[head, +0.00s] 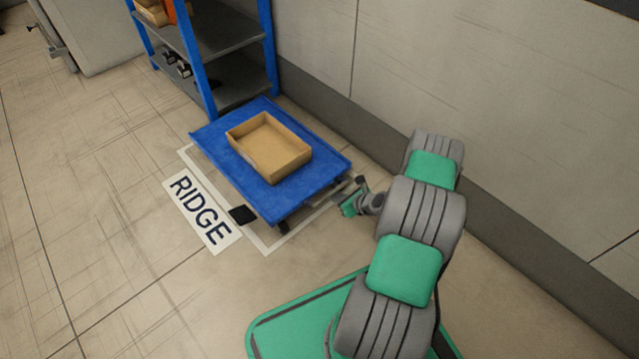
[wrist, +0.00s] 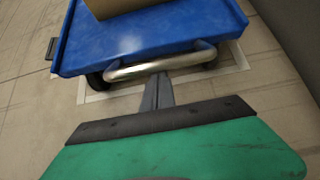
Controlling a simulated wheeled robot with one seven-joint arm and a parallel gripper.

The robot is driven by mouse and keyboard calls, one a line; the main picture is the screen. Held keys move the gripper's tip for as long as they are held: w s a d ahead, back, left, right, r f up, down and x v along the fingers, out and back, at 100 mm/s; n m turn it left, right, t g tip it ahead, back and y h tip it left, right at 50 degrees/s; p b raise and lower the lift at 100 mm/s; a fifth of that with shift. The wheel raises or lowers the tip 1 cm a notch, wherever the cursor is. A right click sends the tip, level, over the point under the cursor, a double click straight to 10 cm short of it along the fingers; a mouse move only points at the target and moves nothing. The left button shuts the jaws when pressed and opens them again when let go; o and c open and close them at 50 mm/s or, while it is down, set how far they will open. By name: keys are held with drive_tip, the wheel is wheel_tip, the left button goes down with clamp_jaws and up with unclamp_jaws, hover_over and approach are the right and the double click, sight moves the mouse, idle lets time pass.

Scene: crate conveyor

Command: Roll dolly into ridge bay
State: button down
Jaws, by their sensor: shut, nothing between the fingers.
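The dolly has a blue deck (head: 225,150) and carries an open cardboard box (head: 270,165). It stands over the white floor outline of the bay (head: 270,248), beside the RIDGE label (head: 202,212). The outline shows along the left and near sides; the far side is hidden under the deck. The dolly's metal handle (wrist: 160,66) spans its near end, with dark wheels below. My gripper (head: 352,198) is at that handle end, shut and empty. In the wrist view its closed fingers (wrist: 157,90) point at the handle; whether they touch it is unclear.
A blue-framed shelf (head: 205,50) stands just beyond the dolly. The wall (head: 330,120) runs close along the right. A black pad (head: 242,214) sits at the dolly's left side. Open floor (head: 110,230) lies to the left.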

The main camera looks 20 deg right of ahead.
sight(333, 193)
drive_tip(key=shift+w+a+r+b, duration=0.1)
drive_tip(key=shift+w+a+b, duration=0.15)
drive_tip(key=shift+w, duration=0.55)
drive_tip(key=shift+w+a+r+b, duration=0.15)
drive_tip(key=shift+w+b, duration=0.1)
drive_tip(key=shift+w, duration=0.5)
drive_tip(key=s+d+p, duration=0.1)
drive_tip(key=s+d, duration=0.2)
drive_tip(key=s, duration=0.7)
drive_tip(key=shift+f+p, duration=0.2)
drive_tip(key=shift+p, duration=0.15)
